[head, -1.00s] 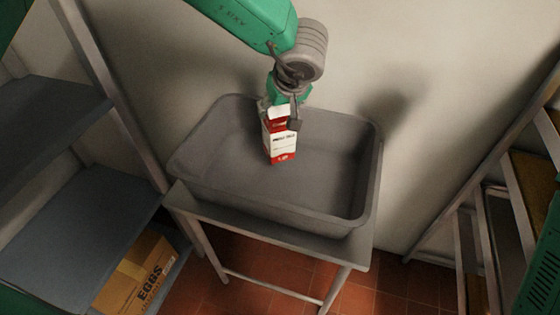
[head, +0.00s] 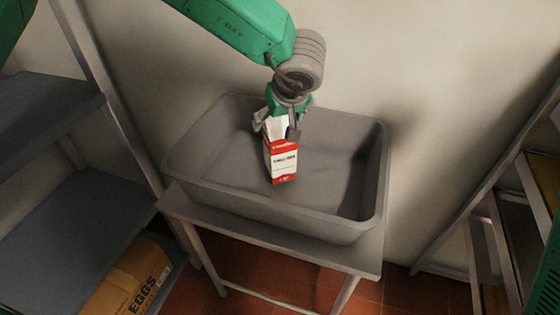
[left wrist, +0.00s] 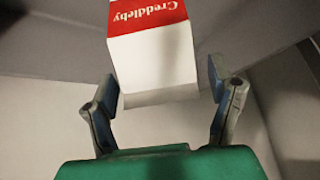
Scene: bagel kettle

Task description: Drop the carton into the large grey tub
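The red and white carton (head: 284,164) is inside the outline of the large grey tub (head: 340,182) in the head view, upright with a slight tilt. I cannot tell whether its base touches the tub floor. My left gripper (head: 277,126) is just above the carton, pointing down into the tub. In the left wrist view the carton (left wrist: 155,55) lies between the spread fingers of the left gripper (left wrist: 162,85). A gap shows between the carton and the right-hand finger; the left-hand finger is close to its edge. My right gripper is not in view.
The tub stands on a grey metal table (head: 262,232) against a pale wall. A shelf rack (head: 75,225) with a cardboard EGGS box (head: 128,285) is at the left. Another rack (head: 500,225) is at the right. Red tiled floor shows below.

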